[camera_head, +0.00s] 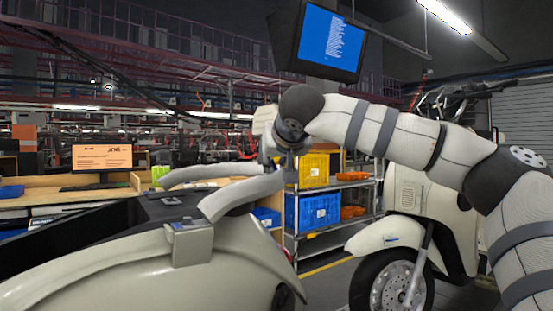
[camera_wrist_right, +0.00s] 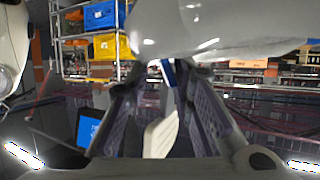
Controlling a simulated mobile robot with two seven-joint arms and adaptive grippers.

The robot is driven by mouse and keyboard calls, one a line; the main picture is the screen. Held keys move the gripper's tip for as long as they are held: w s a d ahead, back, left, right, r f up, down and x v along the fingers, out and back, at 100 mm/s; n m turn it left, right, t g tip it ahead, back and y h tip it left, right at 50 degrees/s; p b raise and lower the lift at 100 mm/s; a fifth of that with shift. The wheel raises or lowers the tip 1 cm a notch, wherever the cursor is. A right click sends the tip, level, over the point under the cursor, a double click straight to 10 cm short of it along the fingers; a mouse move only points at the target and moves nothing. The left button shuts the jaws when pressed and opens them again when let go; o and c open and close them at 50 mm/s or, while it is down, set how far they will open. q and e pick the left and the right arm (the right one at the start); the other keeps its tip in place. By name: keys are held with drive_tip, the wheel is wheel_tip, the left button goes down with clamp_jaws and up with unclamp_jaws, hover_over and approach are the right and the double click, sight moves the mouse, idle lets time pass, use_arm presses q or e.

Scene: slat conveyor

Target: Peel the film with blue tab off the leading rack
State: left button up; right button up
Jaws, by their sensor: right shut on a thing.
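The leading scooter's rear rack (camera_head: 240,196) is a pale grey rail curving up from a bracket on the beige scooter body (camera_head: 150,265), at lower left in the head view. My right gripper (camera_head: 289,163) is at the rail's upper right end, pointing down. In the right wrist view my right gripper (camera_wrist_right: 160,82) has its two mesh-lined fingers closed around a small blue tab (camera_wrist_right: 168,72). A pale strip (camera_wrist_right: 160,135) lies between the fingers; I cannot tell whether it is film or rail. The clear film cannot be made out. My left gripper is not in view.
A second beige scooter (camera_head: 425,200) stands at the right, behind my right arm. A shelf with yellow (camera_head: 313,170) and blue bins (camera_head: 318,210) is behind the rack. A monitor (camera_head: 330,42) hangs above. A desk with a screen (camera_head: 102,157) is at left.

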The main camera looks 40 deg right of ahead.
drive_tip(key=shift+w+d+f, duration=0.1)
drive_tip(key=shift+w+f, duration=0.15)
drive_tip(key=shift+f, duration=0.65)
clamp_jaws()
drive_tip(key=shift+s+a+r+p, duration=0.15)
drive_tip(key=shift+r+p, duration=0.05)
drive_tip(key=shift+r, duration=0.3)
drive_tip(key=shift+s+a+r+p, duration=0.15)
drive_tip(key=shift+r+p, duration=0.1)
drive_tip(key=shift+r, duration=0.2)
drive_tip(key=shift+s+a+r+p, duration=0.1)
drive_tip(key=shift+s+r+p, duration=0.1)
drive_tip(key=shift+r, duration=0.3)
drive_tip(key=shift+a+r, duration=0.15)
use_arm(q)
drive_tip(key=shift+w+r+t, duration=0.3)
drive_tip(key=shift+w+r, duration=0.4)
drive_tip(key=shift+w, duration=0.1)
use_arm(e)
drive_tip(key=shift+s+a+r, duration=0.2)
drive_tip(key=shift+a+r, duration=0.25)
drive_tip(key=shift+r, duration=0.25)
drive_tip(key=shift+s+a+r, duration=0.2)
drive_tip(key=shift+a+r, duration=0.3)
drive_tip(key=shift+r, duration=0.25)
drive_tip(key=shift+s+a+r, duration=0.2)
drive_tip(key=shift+a+r, duration=0.25)
drive_tip(key=shift+r, duration=0.25)
